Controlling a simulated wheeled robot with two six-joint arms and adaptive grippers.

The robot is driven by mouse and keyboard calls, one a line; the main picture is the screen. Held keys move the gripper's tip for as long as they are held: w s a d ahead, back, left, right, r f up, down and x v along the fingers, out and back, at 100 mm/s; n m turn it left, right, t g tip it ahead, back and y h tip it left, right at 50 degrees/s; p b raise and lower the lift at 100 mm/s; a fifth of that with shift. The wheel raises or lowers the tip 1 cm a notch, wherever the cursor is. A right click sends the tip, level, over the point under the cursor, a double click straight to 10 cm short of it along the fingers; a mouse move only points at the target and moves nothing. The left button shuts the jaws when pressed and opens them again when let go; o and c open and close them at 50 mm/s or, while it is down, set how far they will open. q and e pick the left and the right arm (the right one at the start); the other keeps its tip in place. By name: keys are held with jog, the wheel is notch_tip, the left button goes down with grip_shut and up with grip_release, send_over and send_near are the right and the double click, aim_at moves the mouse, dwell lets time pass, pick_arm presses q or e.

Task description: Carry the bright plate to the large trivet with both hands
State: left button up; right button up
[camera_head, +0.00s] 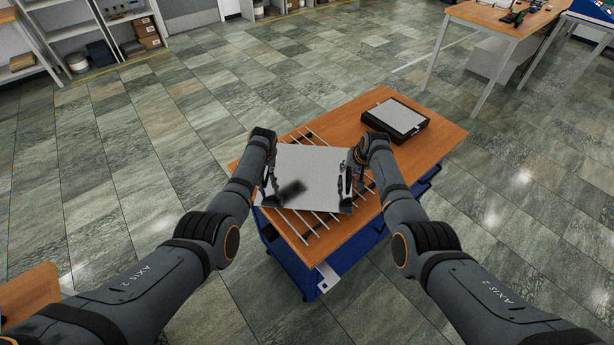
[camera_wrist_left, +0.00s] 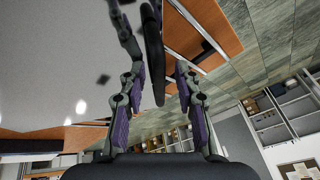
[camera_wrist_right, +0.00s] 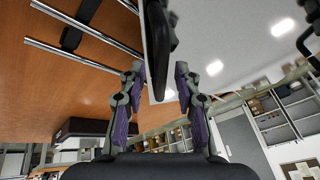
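The bright plate (camera_head: 312,165) is a flat, pale grey square with a dark patch on its face. It lies over the trivet (camera_head: 308,233), a set of thin metal rods on the wooden table, and hides much of it. Whether plate and rods touch is unclear. My left gripper (camera_head: 270,185) is at the plate's left edge, its fingers around a black handle (camera_wrist_left: 153,55). My right gripper (camera_head: 350,185) is at the right edge, its fingers around another black handle (camera_wrist_right: 158,45). Rods (camera_wrist_right: 85,45) also show in the right wrist view.
A black device with a grey top (camera_head: 400,117) stands on the table's far part. Bare wood (camera_head: 440,128) lies right of it. Another wooden table (camera_head: 500,18) stands at the back right, shelves (camera_head: 100,35) at the back left. The tiled floor between is clear.

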jog(key=shift+w, duration=0.1)
pick_arm(q)
jog(key=shift+d+r, duration=0.15)
jog(key=shift+r, duration=0.2)
jog(key=v, duration=1.1)
jog(key=shift+s, duration=0.15)
pick_arm(e)
jog(key=v, duration=1.2)
